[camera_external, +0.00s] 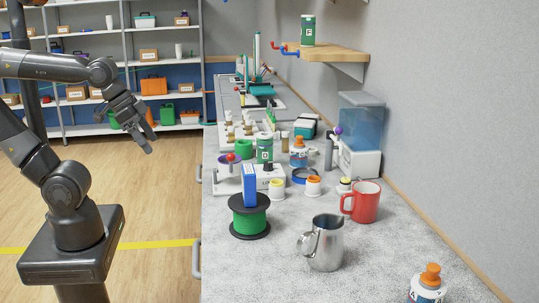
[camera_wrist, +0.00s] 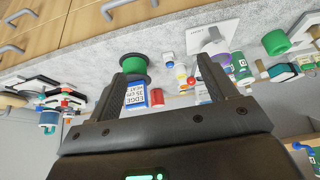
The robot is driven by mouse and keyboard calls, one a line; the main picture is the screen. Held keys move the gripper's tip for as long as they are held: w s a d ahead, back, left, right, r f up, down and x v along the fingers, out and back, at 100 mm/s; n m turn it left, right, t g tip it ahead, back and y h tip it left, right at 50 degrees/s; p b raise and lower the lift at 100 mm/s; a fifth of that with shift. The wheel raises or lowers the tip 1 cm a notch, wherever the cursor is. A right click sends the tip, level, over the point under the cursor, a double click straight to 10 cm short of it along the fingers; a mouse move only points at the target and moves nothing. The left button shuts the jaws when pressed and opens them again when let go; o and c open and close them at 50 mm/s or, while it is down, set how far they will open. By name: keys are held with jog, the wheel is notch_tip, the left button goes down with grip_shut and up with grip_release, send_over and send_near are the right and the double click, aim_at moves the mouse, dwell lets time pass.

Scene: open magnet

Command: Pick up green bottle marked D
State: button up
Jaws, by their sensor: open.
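A green bottle (camera_external: 264,151) with a pale label stands upright on the grey counter, behind the white device; its letter is too small to read surely. A similar green bottle (camera_external: 308,30) stands on the wooden wall shelf; its letter looks like F. In the wrist view a green bottle (camera_wrist: 240,68) shows beyond the right finger, partly hidden, and another green bottle (camera_wrist: 314,158) is cut by the right edge. My gripper (camera_external: 150,138) is open and empty, in the air left of the counter, well apart from both bottles. Its two fingers also show in the wrist view (camera_wrist: 166,68).
Several small jars, an orange-capped bottle (camera_external: 298,152) and a water tank (camera_external: 361,125) crowd around the counter bottle. Floor left of the counter is clear.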

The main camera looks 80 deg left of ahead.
jog(key=w+a+r, duration=0.3)
jog(key=w+a, duration=0.1)
jog(key=w, duration=0.6)
jog(key=n+g+y, duration=0.1)
jog(key=n, duration=0.2)
send_over(264, 135)
jog(key=s, duration=0.2)
notch_tip(264, 135, down, 6)
jog(key=x, duration=0.5)
jog(key=shift+s+f, duration=0.15)
jog(key=shift+s, duration=0.2)
jog(key=shift+a+x, duration=0.2)
jog(key=shift+x, duration=2.5)
jog(key=shift+s, duration=0.15)
jog(key=shift+c, duration=0.5)
jog(key=c, duration=1.2)
